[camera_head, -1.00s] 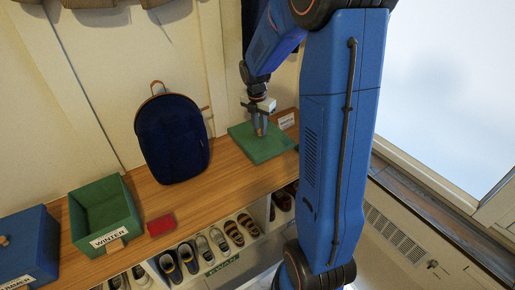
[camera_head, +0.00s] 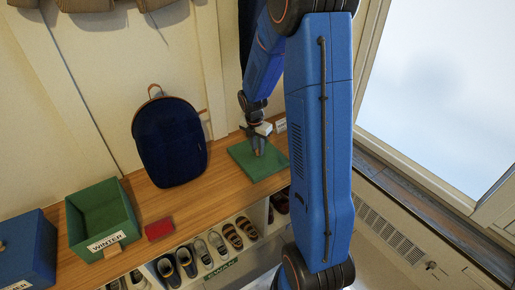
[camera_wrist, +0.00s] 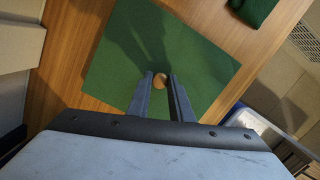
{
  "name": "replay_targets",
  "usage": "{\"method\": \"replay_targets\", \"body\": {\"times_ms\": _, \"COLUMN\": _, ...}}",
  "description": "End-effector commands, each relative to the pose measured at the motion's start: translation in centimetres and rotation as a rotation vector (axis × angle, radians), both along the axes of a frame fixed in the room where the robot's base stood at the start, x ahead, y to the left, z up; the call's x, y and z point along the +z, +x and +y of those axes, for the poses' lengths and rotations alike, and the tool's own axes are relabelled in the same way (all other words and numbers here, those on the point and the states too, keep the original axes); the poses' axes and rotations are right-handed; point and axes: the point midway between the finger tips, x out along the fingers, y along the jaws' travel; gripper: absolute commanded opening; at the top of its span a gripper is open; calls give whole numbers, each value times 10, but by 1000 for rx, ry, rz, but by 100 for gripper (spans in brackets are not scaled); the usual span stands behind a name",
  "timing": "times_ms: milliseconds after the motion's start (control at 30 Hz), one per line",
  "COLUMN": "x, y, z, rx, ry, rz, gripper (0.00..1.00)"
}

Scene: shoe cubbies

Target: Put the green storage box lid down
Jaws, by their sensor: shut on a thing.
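The green storage box lid (camera_head: 243,160) is a flat square panel at the right part of the wooden bench top, on it or just above it; I cannot tell which. It also fills the middle of the wrist view (camera_wrist: 120,75), with a round wooden knob (camera_wrist: 160,80) at its centre. My gripper (camera_head: 258,150) points down at the lid's middle and is shut on the knob. Its two fingers (camera_wrist: 160,82) stand on either side of the knob in the wrist view. The open green storage box (camera_head: 103,215), labelled WINTER, stands at the left on the bench.
A dark blue backpack (camera_head: 170,140) leans on the wall left of the lid. A red item (camera_head: 159,228) lies beside the green box, and a blue box (camera_head: 28,250) stands far left. Shoes (camera_head: 216,243) fill cubbies below. Bare bench (camera_head: 215,170) lies between backpack and lid.

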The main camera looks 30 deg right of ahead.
Motion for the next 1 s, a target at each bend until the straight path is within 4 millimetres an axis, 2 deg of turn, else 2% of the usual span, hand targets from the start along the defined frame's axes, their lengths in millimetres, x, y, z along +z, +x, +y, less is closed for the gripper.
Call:
{"method": "replay_targets", "body": {"times_ms": 167, "x": -3, "y": 0, "z": 0, "rx": 0, "ry": 0, "rz": 0, "gripper": 0}}
{"method": "replay_targets", "body": {"times_ms": 200, "x": -3, "y": 0, "z": 0, "rx": 0, "ry": 0, "rz": 0, "gripper": 24}}
{"method": "replay_targets", "body": {"times_ms": 267, "x": -3, "y": 0, "z": 0, "rx": 0, "ry": 0, "rz": 0, "gripper": 38}}
{"method": "replay_targets", "body": {"times_ms": 667, "x": 3, "y": 0, "z": 0, "rx": 0, "ry": 0, "rz": -1, "gripper": 38}}
{"method": "replay_targets", "body": {"times_ms": 833, "x": 24, "y": -1, "z": 3, "rx": 0, "ry": 0, "rz": -2, "gripper": 38}}
{"method": "replay_targets", "body": {"times_ms": 1000, "x": 58, "y": -2, "z": 6, "rx": 0, "ry": -2, "rz": -4, "gripper": 38}}
